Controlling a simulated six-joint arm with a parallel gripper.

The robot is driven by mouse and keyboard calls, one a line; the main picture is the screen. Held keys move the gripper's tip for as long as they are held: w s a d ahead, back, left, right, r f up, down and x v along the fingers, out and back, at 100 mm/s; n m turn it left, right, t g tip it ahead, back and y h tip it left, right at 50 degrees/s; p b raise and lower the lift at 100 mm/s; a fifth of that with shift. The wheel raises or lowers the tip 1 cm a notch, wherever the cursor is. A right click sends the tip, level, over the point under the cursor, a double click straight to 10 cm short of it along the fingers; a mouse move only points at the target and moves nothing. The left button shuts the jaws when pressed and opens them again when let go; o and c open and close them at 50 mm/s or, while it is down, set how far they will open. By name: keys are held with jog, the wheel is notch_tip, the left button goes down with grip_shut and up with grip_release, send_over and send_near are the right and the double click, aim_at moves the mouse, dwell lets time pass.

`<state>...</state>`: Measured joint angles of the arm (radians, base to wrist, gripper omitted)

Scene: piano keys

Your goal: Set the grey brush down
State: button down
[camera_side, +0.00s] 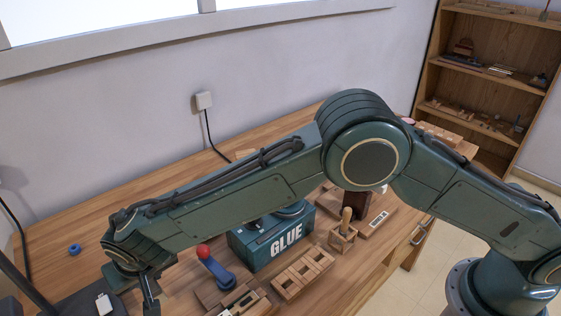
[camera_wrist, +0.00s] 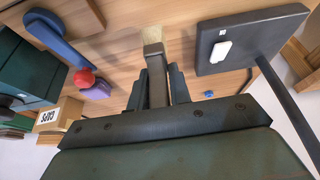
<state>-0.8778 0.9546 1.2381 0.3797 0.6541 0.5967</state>
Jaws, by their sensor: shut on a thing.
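The grey brush (camera_wrist: 156,90) has a flat grey handle and a pale tan tip, seen in the wrist view. My gripper (camera_wrist: 160,78) is shut on its handle, with a dark finger on either side. The tip points to the top of the wrist view, over the wooden bench. I cannot tell whether the tip touches the wood. In the side view my gripper (camera_side: 150,297) is at the lower left, reaching down near the bottom edge, and the brush cannot be made out there.
A black plate (camera_wrist: 250,38) with a white piece lies right of the brush. A blue lever (camera_wrist: 55,38) with a red knob (camera_wrist: 84,77) stands left. The green glue box (camera_side: 272,240) and a slotted wooden block (camera_side: 302,273) are right of my gripper. A blue ring (camera_side: 74,249) lies on bare bench.

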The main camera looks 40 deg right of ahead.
aim_at(153, 286)
jog(key=shift+f, duration=1.75)
jog(key=shift+f, duration=0.15)
jog(key=c, duration=1.3)
grip_release()
jog(key=v, duration=1.2)
